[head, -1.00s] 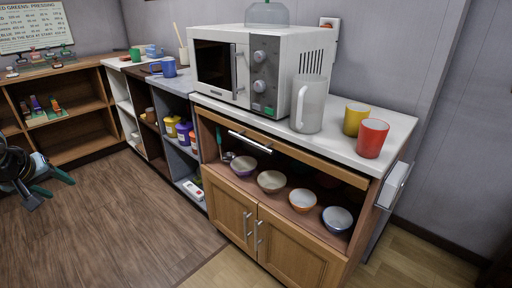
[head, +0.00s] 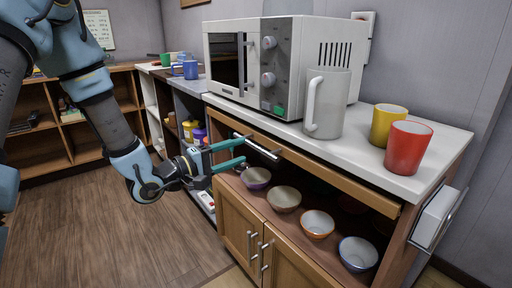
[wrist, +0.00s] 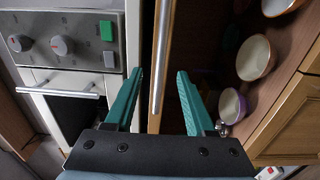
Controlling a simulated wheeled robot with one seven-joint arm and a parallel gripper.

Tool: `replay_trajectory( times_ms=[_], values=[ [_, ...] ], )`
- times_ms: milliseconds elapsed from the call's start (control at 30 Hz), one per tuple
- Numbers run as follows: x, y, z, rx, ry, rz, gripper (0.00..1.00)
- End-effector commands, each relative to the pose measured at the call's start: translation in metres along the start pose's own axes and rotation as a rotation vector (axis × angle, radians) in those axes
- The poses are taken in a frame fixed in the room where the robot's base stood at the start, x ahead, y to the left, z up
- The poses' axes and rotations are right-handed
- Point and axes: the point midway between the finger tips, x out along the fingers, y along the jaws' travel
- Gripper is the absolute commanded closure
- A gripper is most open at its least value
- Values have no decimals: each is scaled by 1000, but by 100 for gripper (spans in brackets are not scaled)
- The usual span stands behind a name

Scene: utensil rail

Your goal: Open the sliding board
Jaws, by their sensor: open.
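The sliding board (head: 330,178) is a wooden strip under the white counter top, above the open bowl shelf. It has a silver bar handle (head: 262,150) near its left end. My gripper (head: 243,152) has teal fingers. It is open and empty, in front of the handle's left end. In the wrist view the handle (wrist: 162,50) runs lengthwise between the two open fingertips (wrist: 160,72). I cannot tell whether either finger touches it.
Several bowls (head: 284,198) stand on the shelf below the board. A microwave (head: 290,60), a frosted pitcher (head: 327,105), a yellow cup (head: 387,125) and a red cup (head: 407,148) stand on the counter. Cabinet doors (head: 240,225) are below. The wooden floor is clear.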

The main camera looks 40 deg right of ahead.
Motion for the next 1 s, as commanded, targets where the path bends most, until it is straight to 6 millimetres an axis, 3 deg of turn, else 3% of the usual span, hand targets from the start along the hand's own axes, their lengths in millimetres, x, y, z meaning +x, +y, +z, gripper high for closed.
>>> replay_trajectory(
  times_ms=[100,300,733,1000],
  values=[
    [24,0,1,0,-3,0,45],
    [51,0,0,2,0,-1,45],
    [62,-1,-1,1,2,-2,45],
    [61,-1,0,1,2,-2,73]
  ],
)
